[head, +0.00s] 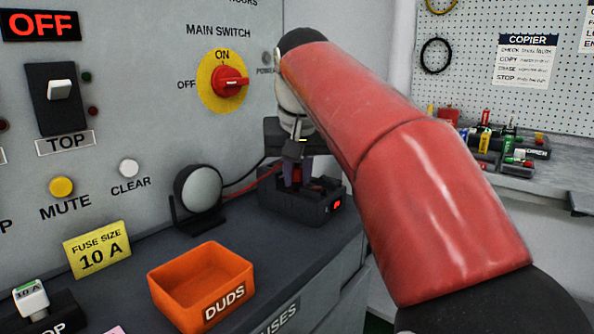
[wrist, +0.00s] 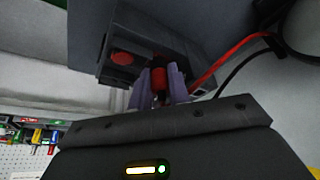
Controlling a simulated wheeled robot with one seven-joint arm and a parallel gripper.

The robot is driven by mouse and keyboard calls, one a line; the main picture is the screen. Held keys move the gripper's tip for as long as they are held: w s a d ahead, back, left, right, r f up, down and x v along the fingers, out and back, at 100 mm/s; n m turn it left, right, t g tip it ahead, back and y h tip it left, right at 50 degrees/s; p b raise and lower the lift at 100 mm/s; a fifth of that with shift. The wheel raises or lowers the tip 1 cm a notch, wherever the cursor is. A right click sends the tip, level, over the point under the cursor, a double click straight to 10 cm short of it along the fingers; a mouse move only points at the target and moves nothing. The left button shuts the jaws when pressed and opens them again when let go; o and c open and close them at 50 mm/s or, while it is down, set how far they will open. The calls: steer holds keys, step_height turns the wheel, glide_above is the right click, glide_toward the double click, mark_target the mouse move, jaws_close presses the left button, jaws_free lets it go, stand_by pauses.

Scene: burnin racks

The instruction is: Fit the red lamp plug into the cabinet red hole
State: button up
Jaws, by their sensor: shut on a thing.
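My gripper (head: 296,182) points down over a dark box (head: 270,208) on the counter, left of my red arm. Its purple fingers are shut on a small red piece, taken as the red plug (wrist: 158,80), seen between the fingertips in the wrist view. The plug sits at or just over the box top; I cannot tell how deep it goes. A red cable (wrist: 225,61) and a black cable (wrist: 241,76) run close to the fingers. A red round spot (wrist: 122,58) shows on the box side, lit red in the head view (head: 337,205). I cannot make out a red hole.
A round lamp (head: 200,190) stands left of the box by the panel wall. An orange DUDS bin (head: 168,292) stands nearer on the counter. A red main switch (head: 229,82) juts from the panel. A shelf with small coloured parts (head: 487,140) is at right.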

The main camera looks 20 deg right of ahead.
steer(key=o, duration=0.9)
steer(key=shift+c, duration=0.7)
steer(key=shift+o, duration=0.9)
steer(key=shift+a, duration=0.1)
steer(key=shift+a, duration=0.1)
steer(key=shift+c, duration=0.5)
steer(key=shift+r+p, duration=1.2)
steer(key=shift+r, duration=0.25)
steer(key=shift+o, duration=1.4)
steer(key=shift+r, duration=1.25)
